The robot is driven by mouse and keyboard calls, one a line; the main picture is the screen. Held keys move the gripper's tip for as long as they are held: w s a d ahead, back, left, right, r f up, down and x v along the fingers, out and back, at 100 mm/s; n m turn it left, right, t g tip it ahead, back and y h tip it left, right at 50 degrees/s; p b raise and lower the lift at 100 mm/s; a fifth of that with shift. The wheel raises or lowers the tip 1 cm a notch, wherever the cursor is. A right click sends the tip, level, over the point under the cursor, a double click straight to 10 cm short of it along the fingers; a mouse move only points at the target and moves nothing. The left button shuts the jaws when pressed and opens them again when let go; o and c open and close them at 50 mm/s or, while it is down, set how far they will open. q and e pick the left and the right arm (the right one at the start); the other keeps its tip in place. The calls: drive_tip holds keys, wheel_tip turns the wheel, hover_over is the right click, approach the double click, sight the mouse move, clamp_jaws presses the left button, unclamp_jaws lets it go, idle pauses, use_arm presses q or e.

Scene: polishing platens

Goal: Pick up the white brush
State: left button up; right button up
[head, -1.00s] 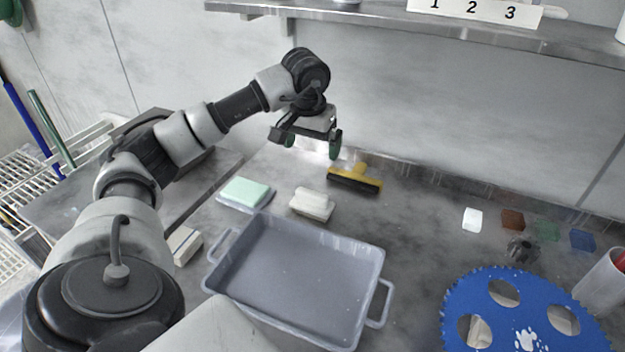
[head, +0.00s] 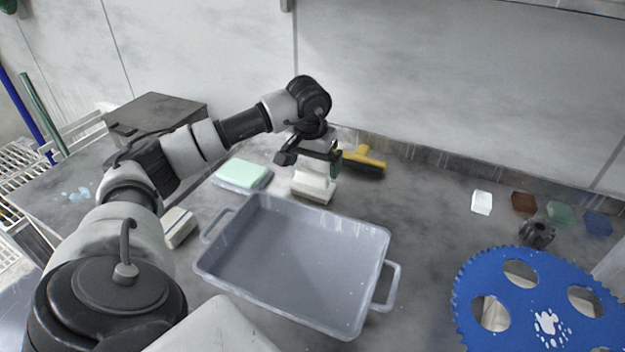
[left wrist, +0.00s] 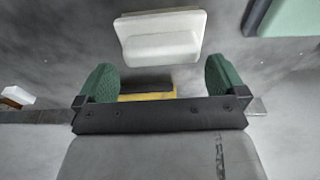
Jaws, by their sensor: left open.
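The white brush (head: 313,190) lies on the grey worktop just behind the grey tray, partly hidden by my left gripper (head: 311,162) in the head view. The gripper is open and empty, its green-padded fingers above the brush. In the left wrist view the white brush (left wrist: 160,40) lies flat, its raised grip running crosswise, beyond the open fingertips (left wrist: 160,80). It appears apart from both fingers. My right gripper is not in view.
The grey tray (head: 212,272) stands in front of the brush. A yellow-and-black brush (head: 365,160) lies behind it and a mint-green block (head: 242,174) to its left. A blue toothed disc (head: 540,272) and small coloured blocks lie at right.

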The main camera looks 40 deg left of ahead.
sight(313, 172)
use_arm(q)
wheel_tip(313, 172, down, 4)
drive_tip(key=shift+a, duration=0.1)
drive_tip(key=shift+w+f, duration=0.1)
drive_tip(key=shift+f, duration=0.45)
drive_tip(key=shift+r, duration=0.1)
drive_tip(key=c, duration=0.7)
drive_tip(key=shift+o, duration=0.2)
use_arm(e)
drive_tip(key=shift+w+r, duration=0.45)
use_arm(q)
drive_tip(key=shift+r, duration=0.1)
